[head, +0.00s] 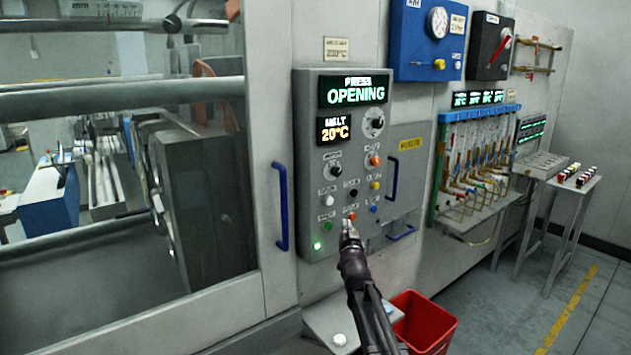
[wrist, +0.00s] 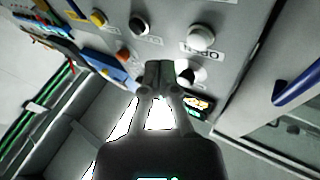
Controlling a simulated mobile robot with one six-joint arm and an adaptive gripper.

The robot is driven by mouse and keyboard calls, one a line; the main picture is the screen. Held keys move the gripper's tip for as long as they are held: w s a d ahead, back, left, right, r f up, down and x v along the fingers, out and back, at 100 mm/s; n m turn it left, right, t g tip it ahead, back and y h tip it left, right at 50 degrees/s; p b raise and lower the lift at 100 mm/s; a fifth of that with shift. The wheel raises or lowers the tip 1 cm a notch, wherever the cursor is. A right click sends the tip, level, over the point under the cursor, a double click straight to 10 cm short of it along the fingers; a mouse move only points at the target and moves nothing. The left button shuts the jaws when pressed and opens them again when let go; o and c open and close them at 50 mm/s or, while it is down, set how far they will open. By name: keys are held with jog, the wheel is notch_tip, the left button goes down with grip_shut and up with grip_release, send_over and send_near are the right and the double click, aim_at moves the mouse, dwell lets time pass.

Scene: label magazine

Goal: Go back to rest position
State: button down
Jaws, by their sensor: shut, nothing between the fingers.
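My gripper (head: 347,228) is shut and empty in front of the lower part of the grey control panel (head: 310,160). In the wrist view its closed fingertips (wrist: 158,72) sit close to the panel face among the buttons; I cannot tell whether they touch one. The panel's upper display (head: 355,93) reads "OPENING" and the lower one (head: 334,130) reads "MELT 20°C". A green light (head: 317,245) glows at the panel's lower left. An orange-red button (head: 351,215) shows just above the fingertips in the head view.
A blue door handle (head: 280,207) stands left of the panel, and more blue handles (head: 392,179) stick out on its right. A red bin (head: 428,318) is on the floor beside my arm. Hoses and a rack (head: 470,160) line the wall at right. Floor at far right is open.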

jog(key=s+d+f+n+g+p, duration=0.1)
jog(key=s+d+f+n+g, duration=0.15)
jog(key=s+f+g, duration=1.05)
jog(key=s+d+f+g, duration=0.1)
jog(key=s+f+g, duration=0.1)
jog(key=s, duration=0.5)
jog(key=s+d+f+g+p, duration=0.1)
jog(key=s+d+f+g, duration=0.1)
jog(key=s, duration=0.6)
jog(key=s+d+f+g, duration=0.1)
jog(key=s+f+g, duration=0.2)
jog(key=s, duration=0.5)
jog(key=shift+s+d+f+m+g+h, duration=0.15)
jog(key=shift+d+f+m+g+h, duration=0.1)
jog(key=shift+m+g+h, duration=0.2)
